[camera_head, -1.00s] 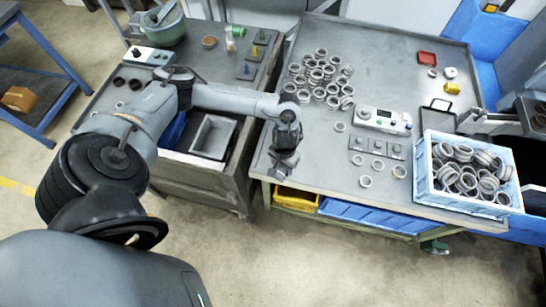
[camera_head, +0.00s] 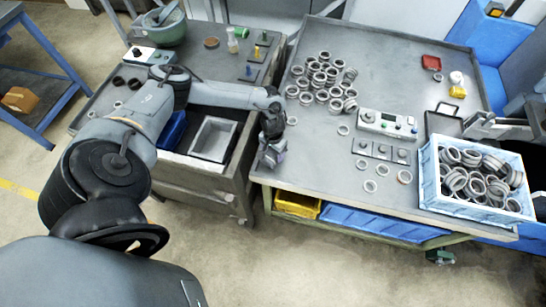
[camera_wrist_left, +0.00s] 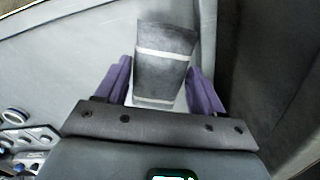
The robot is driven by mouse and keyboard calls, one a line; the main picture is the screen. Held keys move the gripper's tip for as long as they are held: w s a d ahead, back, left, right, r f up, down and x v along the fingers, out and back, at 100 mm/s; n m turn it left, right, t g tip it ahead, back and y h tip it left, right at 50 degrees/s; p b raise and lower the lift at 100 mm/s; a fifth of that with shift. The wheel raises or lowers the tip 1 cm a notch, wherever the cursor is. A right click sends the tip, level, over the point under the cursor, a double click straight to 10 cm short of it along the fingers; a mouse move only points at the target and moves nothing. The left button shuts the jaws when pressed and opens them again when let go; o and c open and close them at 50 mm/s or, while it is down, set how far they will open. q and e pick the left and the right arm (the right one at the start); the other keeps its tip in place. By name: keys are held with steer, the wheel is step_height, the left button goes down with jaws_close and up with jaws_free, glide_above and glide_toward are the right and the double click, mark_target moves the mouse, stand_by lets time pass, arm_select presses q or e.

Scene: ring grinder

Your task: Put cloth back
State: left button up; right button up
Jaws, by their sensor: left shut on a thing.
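My left gripper (camera_head: 272,158) is above the left front edge of the right-hand table, beside the gap to the left cabinet. In the left wrist view, its two purple fingers (camera_wrist_left: 160,88) are shut on a grey folded piece with two pale bands, which looks like the cloth (camera_wrist_left: 166,45). The cloth sticks out beyond the fingertips, over the table edge. In the head view the cloth is too small to make out clearly. My right gripper is not in view.
An open grey tray (camera_head: 213,138) sits in the left cabinet's front. The right table (camera_head: 330,170) carries loose rings (camera_head: 322,75), a control box (camera_head: 387,123) and a blue crate (camera_head: 430,185) of rings. The table's left front part is clear.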

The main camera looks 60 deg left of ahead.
mark_target(273, 153)
arm_select(q)
steer(key=shift+f+b, duration=0.5)
steer(key=shift+f, duration=1.45)
steer(key=shift+f, duration=0.1)
steer(key=o, duration=0.7)
